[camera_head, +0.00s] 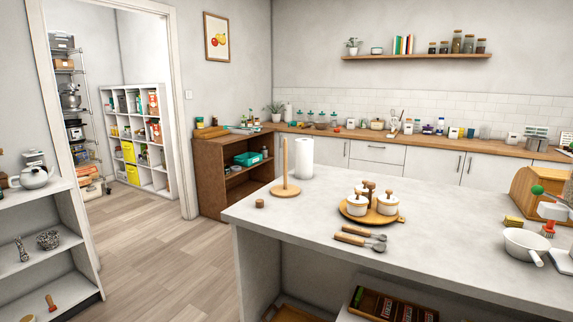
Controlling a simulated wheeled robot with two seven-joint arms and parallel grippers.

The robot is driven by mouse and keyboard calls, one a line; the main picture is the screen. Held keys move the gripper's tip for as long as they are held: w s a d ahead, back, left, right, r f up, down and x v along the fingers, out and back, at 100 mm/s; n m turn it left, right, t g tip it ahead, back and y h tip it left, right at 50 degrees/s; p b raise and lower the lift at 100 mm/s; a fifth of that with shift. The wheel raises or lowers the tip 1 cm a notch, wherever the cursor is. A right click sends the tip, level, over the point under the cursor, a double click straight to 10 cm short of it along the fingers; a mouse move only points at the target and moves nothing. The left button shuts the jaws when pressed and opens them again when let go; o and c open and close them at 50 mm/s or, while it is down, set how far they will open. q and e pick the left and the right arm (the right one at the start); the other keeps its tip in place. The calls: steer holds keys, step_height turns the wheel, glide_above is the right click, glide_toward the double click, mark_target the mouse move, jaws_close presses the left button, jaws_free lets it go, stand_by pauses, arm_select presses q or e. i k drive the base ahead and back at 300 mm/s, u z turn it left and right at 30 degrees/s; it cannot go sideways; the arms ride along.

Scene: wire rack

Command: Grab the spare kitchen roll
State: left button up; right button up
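A white upright cylinder that looks like a kitchen roll (305,158) stands near the far left edge of the island worktop (340,270). Just left of it, a bare wooden roll holder (285,173) with a round base and upright post stands empty. A smaller white upright cylinder (288,112) shows on the back counter; I cannot tell if it is a roll. Neither of my grippers is in view.
The island also holds a round wooden tray (355,216) with lidded white jars, wooden-handled utensils (362,238), a small wooden piece (260,203) and a white pan (524,244). An open doorway leads to a shelved pantry (140,140). The wooden floor (165,245) at left is clear.

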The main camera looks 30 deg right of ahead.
mark_target(303, 148)
steer(key=u, duration=0.4)
steer(key=i, duration=4.75)
steer(key=z, duration=2.35)
steer(key=i, duration=2.95)
